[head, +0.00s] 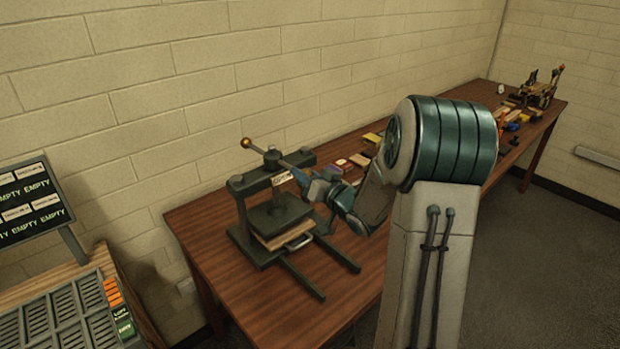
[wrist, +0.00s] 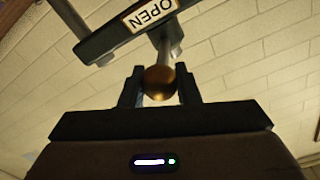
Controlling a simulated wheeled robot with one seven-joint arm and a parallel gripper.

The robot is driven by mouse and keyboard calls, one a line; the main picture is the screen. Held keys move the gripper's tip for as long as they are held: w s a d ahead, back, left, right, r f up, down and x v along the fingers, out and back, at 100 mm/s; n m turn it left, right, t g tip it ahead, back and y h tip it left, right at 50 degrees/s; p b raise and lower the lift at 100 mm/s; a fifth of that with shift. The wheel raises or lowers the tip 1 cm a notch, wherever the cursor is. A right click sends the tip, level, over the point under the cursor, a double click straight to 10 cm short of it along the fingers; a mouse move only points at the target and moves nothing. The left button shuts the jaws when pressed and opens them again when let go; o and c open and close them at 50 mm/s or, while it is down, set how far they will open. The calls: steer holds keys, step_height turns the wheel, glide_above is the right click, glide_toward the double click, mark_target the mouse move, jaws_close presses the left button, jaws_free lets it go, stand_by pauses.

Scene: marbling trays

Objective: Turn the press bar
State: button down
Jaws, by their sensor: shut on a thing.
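The dark green press (head: 265,228) stands upright on the wooden table. Its press bar (head: 258,149) crosses above the top beam, with a brass ball at the far end. My gripper (head: 308,181) is at the bar's near end. In the wrist view, the brass ball (wrist: 160,82) of that end sits between the two fingers of my gripper (wrist: 160,92), which are shut on it. An OPEN label (head: 281,178) is on the front of the press's beam; it also shows upside down in the wrist view (wrist: 150,13). My wrist hides the near ball in the head view.
Two rails (head: 298,278) jut forward from the press, with a handled board (head: 285,235) under its plate. Several small items, including a yellow block (head: 373,138), lie along the table. A slotted rack (head: 70,318) and sign (head: 32,203) stand left. The table's front is clear.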

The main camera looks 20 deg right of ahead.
steer(key=shift+d+r, duration=0.1)
steer(key=c, duration=1.1)
jaws_free()
steer(key=b+v, duration=0.3)
steer(key=v, duration=1)
steer(key=shift+s+d, duration=0.2)
steer(key=shift+s, duration=0.15)
